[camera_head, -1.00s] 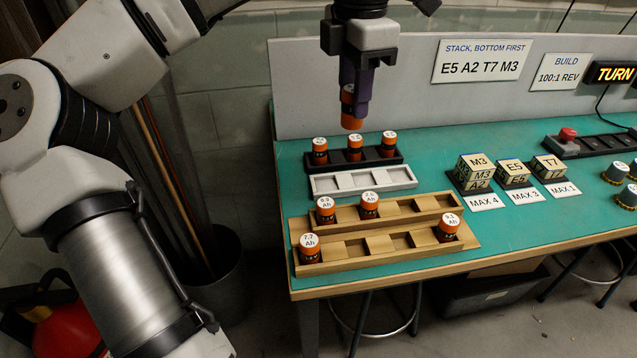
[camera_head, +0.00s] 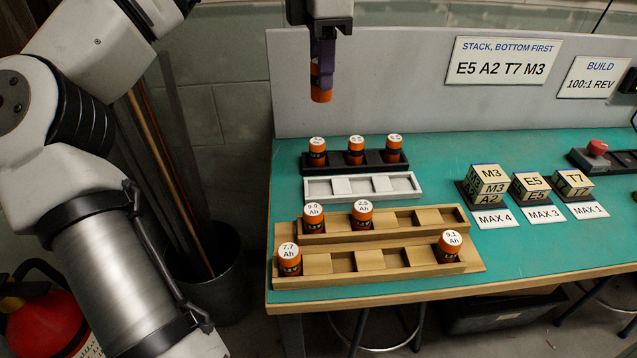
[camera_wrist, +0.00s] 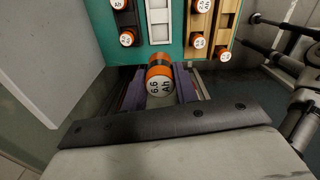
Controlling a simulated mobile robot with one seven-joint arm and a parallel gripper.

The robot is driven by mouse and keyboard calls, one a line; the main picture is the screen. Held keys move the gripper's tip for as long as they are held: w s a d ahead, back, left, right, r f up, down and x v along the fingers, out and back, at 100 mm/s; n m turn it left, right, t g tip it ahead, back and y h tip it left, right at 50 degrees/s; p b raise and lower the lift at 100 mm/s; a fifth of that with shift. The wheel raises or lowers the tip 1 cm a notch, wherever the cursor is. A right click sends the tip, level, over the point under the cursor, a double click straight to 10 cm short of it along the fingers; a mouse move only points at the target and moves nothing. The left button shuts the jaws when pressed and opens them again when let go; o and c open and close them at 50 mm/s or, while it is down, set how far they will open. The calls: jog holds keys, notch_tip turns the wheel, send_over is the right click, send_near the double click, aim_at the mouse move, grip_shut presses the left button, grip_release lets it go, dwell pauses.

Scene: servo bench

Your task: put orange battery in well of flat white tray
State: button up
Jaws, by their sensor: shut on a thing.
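My gripper (camera_head: 322,88) is shut on an orange battery (camera_head: 321,95) and holds it high above the back of the bench. In the wrist view the held battery (camera_wrist: 159,82) shows a white top marked 6.6 Ah between the purple fingers. The flat white tray (camera_head: 362,195) lies on the green bench top, between the black rack and the wooden racks. Its shallow wells look empty. The held battery is above and to the left of the tray in the head view, well apart from it. The tray also shows in the wrist view (camera_wrist: 159,32).
A black rack (camera_head: 375,160) with three orange batteries stands just behind the tray. A stepped wooden rack (camera_head: 375,262) with several orange batteries stands in front. Labelled blocks (camera_head: 487,183) stand to the right. A grey panel (camera_head: 400,85) rises at the back.

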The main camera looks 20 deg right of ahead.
notch_tip(320, 180, down, 19)
jog(key=shift+f, duration=0.2)
dwell(0.3)
jog(key=shift+f+b, duration=0.15)
jog(key=shift+b, duration=0.15)
jog(key=o, duration=1)
jog(key=shift+o, duration=0.2)
notch_tip(320, 180, up, 12)
